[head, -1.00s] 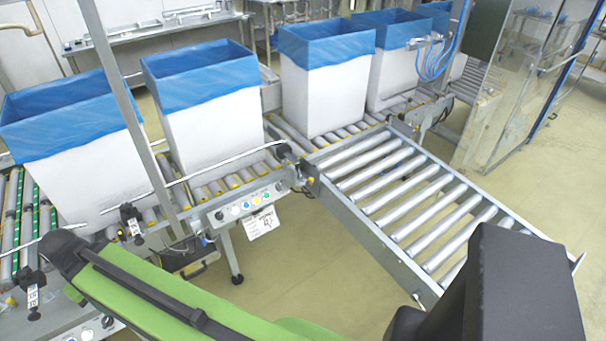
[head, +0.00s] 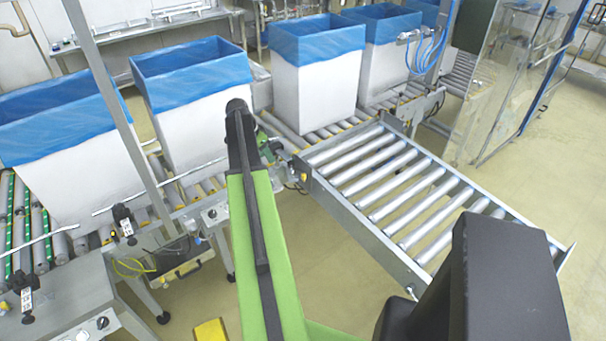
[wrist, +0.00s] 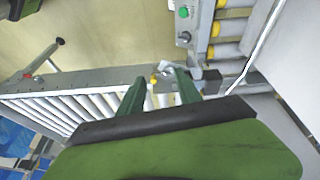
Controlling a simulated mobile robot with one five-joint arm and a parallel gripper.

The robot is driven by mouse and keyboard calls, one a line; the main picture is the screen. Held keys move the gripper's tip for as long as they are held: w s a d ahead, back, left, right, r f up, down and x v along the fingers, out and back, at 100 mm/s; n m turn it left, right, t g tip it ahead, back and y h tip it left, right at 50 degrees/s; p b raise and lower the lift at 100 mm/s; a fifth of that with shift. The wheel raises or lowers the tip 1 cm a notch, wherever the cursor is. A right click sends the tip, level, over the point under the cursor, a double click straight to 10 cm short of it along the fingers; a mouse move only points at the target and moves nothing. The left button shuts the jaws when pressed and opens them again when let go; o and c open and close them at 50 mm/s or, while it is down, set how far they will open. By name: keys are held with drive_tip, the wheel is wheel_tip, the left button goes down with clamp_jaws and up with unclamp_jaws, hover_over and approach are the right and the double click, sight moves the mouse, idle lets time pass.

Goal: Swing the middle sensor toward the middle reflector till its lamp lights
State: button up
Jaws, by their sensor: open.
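Small black sensors with white tags stand along the conveyor's near rail in the head view. One (head: 122,213) is left of centre and another (head: 24,285) is at the lower left. I take the first as the middle sensor, but the tags are too small to read. No lit lamp can be made out, and I cannot pick out the middle reflector. My gripper (wrist: 160,94) is open, with two dark green fingers. In the head view it reaches the rail by the roller branch, right of that sensor. A pale bracket (wrist: 172,72) lies just beyond the fingertips; contact is unclear.
White boxes with blue liners, such as the second one (head: 190,125), stand on the roller conveyor. A roller branch (head: 395,185) runs off to the right. A thin upright post (head: 125,110) rises by the rail. Open floor (head: 310,225) lies below the branch.

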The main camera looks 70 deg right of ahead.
drive_tip(key=s+d+m, duration=0.3)
drive_tip(key=s+d, duration=0.3)
drive_tip(key=s, duration=0.1)
drive_tip(key=b, duration=1.6)
approach(303, 174)
drive_tip(key=shift+g, duration=0.3)
drive_tip(key=x, duration=0.8)
drive_tip(key=shift+w+a+f, duration=0.1)
drive_tip(key=shift+w+f, duration=0.1)
drive_tip(key=shift+f, duration=0.1)
drive_tip(key=shift+s+f, duration=0.15)
drive_tip(key=shift+f, duration=0.1)
drive_tip(key=shift+r, duration=0.1)
clamp_jaws()
